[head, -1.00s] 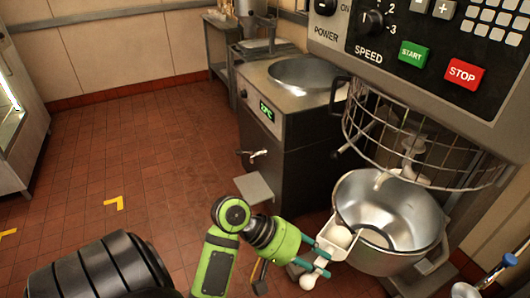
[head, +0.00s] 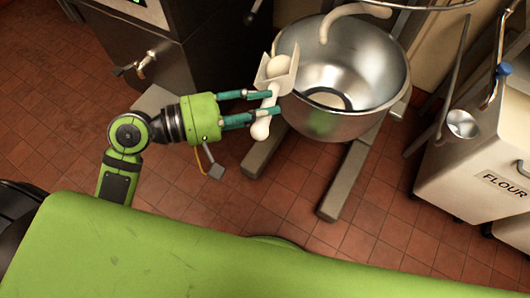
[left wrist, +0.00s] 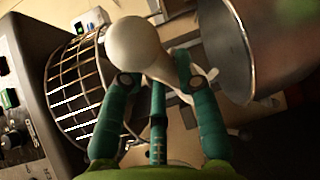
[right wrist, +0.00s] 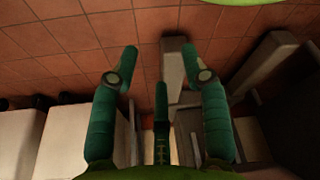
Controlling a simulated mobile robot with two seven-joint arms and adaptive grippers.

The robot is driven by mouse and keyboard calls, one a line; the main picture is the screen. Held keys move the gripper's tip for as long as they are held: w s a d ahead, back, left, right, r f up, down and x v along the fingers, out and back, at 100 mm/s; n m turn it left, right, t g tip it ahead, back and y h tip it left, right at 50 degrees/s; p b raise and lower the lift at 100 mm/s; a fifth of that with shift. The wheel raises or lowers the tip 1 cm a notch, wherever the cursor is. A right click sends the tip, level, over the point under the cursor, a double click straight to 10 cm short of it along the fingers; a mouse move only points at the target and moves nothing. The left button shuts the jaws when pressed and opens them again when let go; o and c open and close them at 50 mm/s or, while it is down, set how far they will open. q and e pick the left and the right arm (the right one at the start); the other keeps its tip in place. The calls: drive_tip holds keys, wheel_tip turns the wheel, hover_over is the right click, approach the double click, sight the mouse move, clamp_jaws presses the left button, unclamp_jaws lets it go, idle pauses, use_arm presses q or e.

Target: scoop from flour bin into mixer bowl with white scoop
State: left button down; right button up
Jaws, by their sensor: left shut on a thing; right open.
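The white scoop (head: 270,92) is in my left gripper (head: 257,106), whose fingers are shut on its handle. A rounded pale lump (head: 280,66) sits in the scoop head, which is at the left rim of the steel mixer bowl (head: 385,85). I cannot tell whether scoop and rim touch. In the left wrist view the scoop handle (left wrist: 135,45) is between the fingers, with the bowl (left wrist: 275,55) at right. A pale patch shows low inside the bowl. The white flour bin (head: 465,185), labelled FLOUR, stands at right. My right gripper (right wrist: 160,60) is open and empty.
The mixer's feet (head: 345,180) stand on red tiles below the bowl. A dark appliance with a tap (head: 147,62) is at left. The wire guard (left wrist: 75,95) shows in the left wrist view.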

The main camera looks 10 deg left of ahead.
sight(278, 75)
use_arm(q)
wheel_tip(278, 75, down, 7)
drive_tip(key=s+d+n+t+h+b, duration=0.2)
drive_tip(key=t+b, duration=0.1)
drive_tip(key=b, duration=0.4)
use_arm(e)
drive_tip(key=w+f+t, duration=0.1)
drive_tip(key=w+f, duration=0.4)
drive_tip(key=f, duration=0.3)
drive_tip(key=s+p, duration=0.1)
drive_tip(key=s, duration=0.3)
drive_tip(key=w+a+b, duration=0.1)
drive_tip(key=w+b, duration=0.4)
drive_tip(key=w, duration=0.3)
use_arm(q)
drive_tip(key=w+d+f+n+t+h+b, duration=0.1)
drive_tip(key=w+d+n+t+b, duration=0.1)
drive_tip(key=w+b, duration=0.3)
drive_tip(key=w+d+f+n+t+b, duration=0.1)
drive_tip(key=w+f+n+t+b, duration=0.1)
drive_tip(key=w+b, duration=0.4)
drive_tip(key=shift+w+d+f+n+t+h, duration=0.2)
drive_tip(key=shift+w+d+n+t+h, duration=0.3)
drive_tip(key=shift+w+t, duration=0.55)
use_arm(e)
wheel_tip(278, 75, up, 18)
drive_tip(key=a, duration=0.1)
drive_tip(key=shift+s+a+m+g, duration=0.2)
drive_tip(key=shift+m+g, duration=0.1)
drive_tip(key=shift+g, duration=0.1)
